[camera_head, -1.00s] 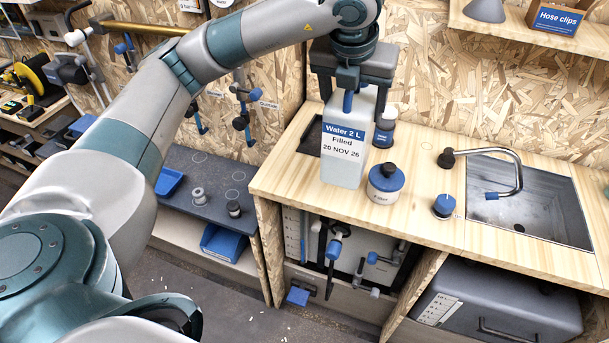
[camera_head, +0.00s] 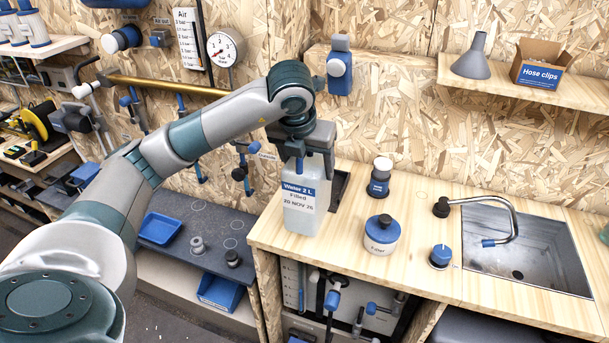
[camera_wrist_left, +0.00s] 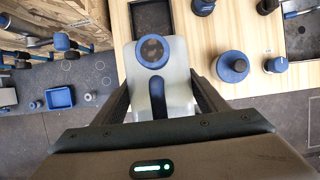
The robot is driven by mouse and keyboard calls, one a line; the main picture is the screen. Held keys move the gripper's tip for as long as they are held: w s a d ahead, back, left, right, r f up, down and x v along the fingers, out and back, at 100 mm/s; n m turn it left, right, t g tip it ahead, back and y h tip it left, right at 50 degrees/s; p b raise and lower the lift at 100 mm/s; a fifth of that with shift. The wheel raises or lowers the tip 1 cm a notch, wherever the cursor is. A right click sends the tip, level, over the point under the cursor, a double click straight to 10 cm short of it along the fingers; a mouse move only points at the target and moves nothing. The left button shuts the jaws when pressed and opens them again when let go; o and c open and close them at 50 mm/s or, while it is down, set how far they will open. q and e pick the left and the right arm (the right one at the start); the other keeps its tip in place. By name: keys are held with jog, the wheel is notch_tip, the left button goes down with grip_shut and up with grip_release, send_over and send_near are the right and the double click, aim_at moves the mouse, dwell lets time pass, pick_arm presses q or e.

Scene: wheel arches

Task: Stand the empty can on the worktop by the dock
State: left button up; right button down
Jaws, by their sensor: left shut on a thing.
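The can, a translucent white container labelled "Water 2 L" (camera_head: 300,212), is upright over the left end of the wooden worktop (camera_head: 345,262). My left gripper (camera_head: 301,158) is shut on its upper part. In the left wrist view, the can (camera_wrist_left: 178,82) shows its round dark cap with a blue ring and blue handle between the fingers of my left gripper (camera_wrist_left: 163,100). I cannot tell whether its base touches the worktop. A dark rectangular recess (camera_head: 339,188), perhaps the dock, lies just behind and right of the can, partly hidden by it. My right gripper is out of view.
A sink with a tap (camera_head: 530,250) is at the right. A lower grey bench (camera_head: 205,225) with a blue tray lies left of the worktop.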

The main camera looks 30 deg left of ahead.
pick_arm(q)
jog(key=shift+w+a+f, duration=0.1)
jog(key=shift+a+f, duration=0.25)
jog(key=shift+a, duration=0.25)
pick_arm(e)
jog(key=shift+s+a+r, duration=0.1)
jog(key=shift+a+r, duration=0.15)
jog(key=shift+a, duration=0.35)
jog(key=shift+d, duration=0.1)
